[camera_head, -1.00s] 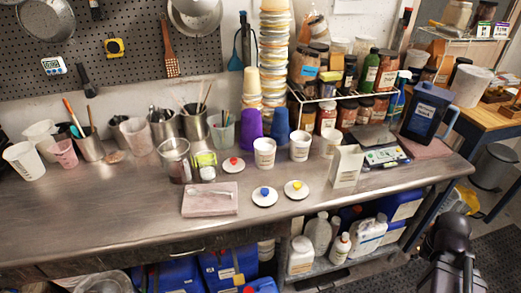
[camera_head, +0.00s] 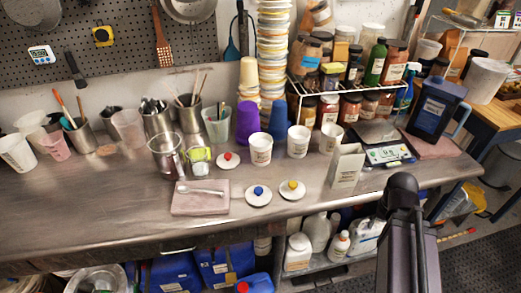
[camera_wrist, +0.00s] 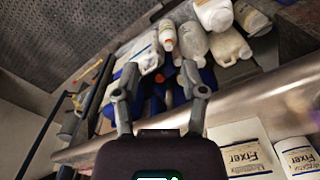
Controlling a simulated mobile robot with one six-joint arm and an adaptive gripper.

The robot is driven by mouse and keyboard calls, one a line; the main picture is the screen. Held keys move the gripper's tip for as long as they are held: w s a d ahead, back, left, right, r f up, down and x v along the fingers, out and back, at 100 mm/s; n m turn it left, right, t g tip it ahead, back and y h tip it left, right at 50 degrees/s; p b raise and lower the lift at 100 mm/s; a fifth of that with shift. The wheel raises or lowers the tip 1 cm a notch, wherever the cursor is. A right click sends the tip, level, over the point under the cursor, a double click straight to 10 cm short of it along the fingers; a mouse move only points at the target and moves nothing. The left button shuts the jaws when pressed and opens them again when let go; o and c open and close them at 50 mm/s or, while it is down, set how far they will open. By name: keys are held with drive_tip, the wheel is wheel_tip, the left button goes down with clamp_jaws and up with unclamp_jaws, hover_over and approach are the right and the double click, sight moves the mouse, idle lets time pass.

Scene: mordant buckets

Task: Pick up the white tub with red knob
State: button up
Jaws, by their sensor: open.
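A white lid with a red knob (camera_head: 228,160) lies flat on the steel bench. Three white labelled tubs stand open to its right: the nearest tub (camera_head: 261,149), a middle tub (camera_head: 299,141) and a right tub (camera_head: 331,138). No tub wears the red-knobbed lid. My gripper (camera_wrist: 158,85) is open and empty in the wrist view, its fingers above the lower-shelf bottles beyond the bench edge. A white tub marked Fixer (camera_wrist: 296,155) shows at that view's lower right. In the head view my arm is at the lower right; the fingers are hidden.
Blue-knobbed (camera_head: 258,195) and yellow-knobbed (camera_head: 292,190) lids lie near the bench's front edge. A pink block (camera_head: 200,200) with a spoon lies left. Purple and blue cups (camera_head: 247,122) stand behind.

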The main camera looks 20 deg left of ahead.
drive_tip(key=shift+a, duration=0.25)
drive_tip(key=w+a+r+n+t+h, duration=0.1)
drive_tip(key=w+a+n+h, duration=0.1)
drive_tip(key=a+n, duration=0.3)
drive_tip(key=w+a+r+n+t+h+p, duration=0.1)
drive_tip(key=w+a+n, duration=0.3)
drive_tip(key=a, duration=0.6)
drive_tip(key=w+a+r+n+t+h, duration=0.1)
drive_tip(key=w+a+r+n+h, duration=0.1)
drive_tip(key=a+n, duration=0.5)
drive_tip(key=shift+w+a+r+t+h, duration=0.3)
drive_tip(key=shift+w+r+t+h, duration=0.1)
drive_tip(key=shift+w+h, duration=0.3)
drive_tip(key=s+a+r+n+t, duration=0.1)
drive_tip(key=a+n, duration=0.3)
drive_tip(key=a, duration=0.4)
drive_tip(key=s+a+r+n+t, duration=0.1)
drive_tip(key=a+r+n+t, duration=0.2)
drive_tip(key=a, duration=0.6)
drive_tip(key=s+a+r+n+t+h+p, duration=0.1)
drive_tip(key=a+r+n+t, duration=0.1)
drive_tip(key=a+r+n, duration=0.2)
drive_tip(key=a+n, duration=0.2)
drive_tip(key=a, duration=0.2)
drive_tip(key=shift+s+a+t, duration=0.3)
drive_tip(key=shift+s+a, duration=0.05)
drive_tip(key=shift+a, duration=0.05)
drive_tip(key=shift+f, duration=0.15)
